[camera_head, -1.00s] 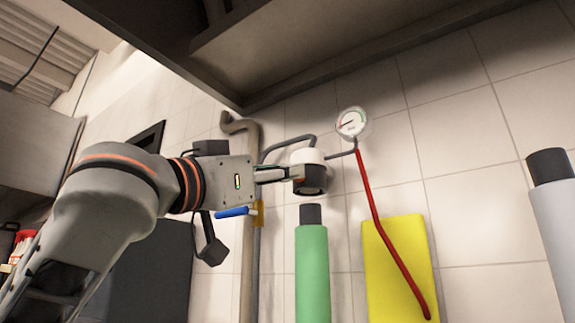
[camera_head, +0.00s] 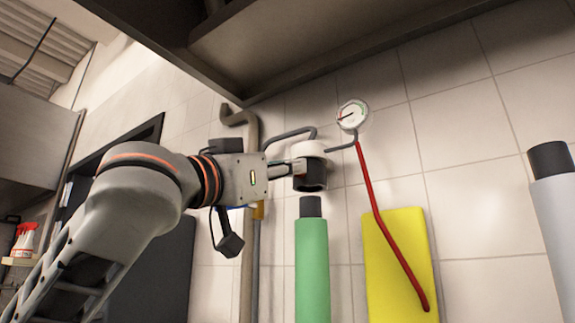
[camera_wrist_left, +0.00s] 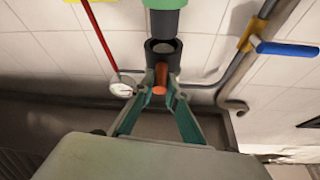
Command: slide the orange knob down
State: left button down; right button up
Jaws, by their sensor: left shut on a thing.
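The orange knob (camera_wrist_left: 160,80) shows in the left wrist view as a short orange rod in front of a dark cylindrical fitting. My left gripper (camera_wrist_left: 160,86) has its two fingers on either side of the knob and is shut on it. In the head view, my left gripper (camera_head: 291,168) reaches from the left to the white-and-black fitting (camera_head: 313,178) on the wall pipe. The knob is hidden there behind the fingers and fitting. My right gripper is in neither view.
A green bottle (camera_head: 312,265) with a dark cap stands below the fitting. A pressure gauge (camera_head: 352,115), red hose (camera_head: 378,215) and yellow board (camera_head: 395,275) are to the right. A dark hood (camera_head: 300,45) hangs above. A blue-handled valve (camera_wrist_left: 285,48) sits on a nearby pipe.

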pick_arm(q)
notch_tip(320, 180, down, 4)
jog(key=shift+w+d+f+b, duration=0.15)
jog(key=shift+f+b, duration=0.1)
jog(key=shift+b, duration=0.65)
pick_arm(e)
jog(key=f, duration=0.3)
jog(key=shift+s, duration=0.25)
pick_arm(q)
jog(key=c, duration=2.3)
grip_release()
jog(key=shift+o, duration=1.4)
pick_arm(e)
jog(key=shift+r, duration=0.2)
pick_arm(q)
jog(key=shift+s+a, duration=0.2)
jog(key=v, duration=1.1)
jog(key=shift+s+a+f, duration=0.15)
jog(key=shift+s+a, duration=0.1)
jog(key=shift+s, duration=0.05)
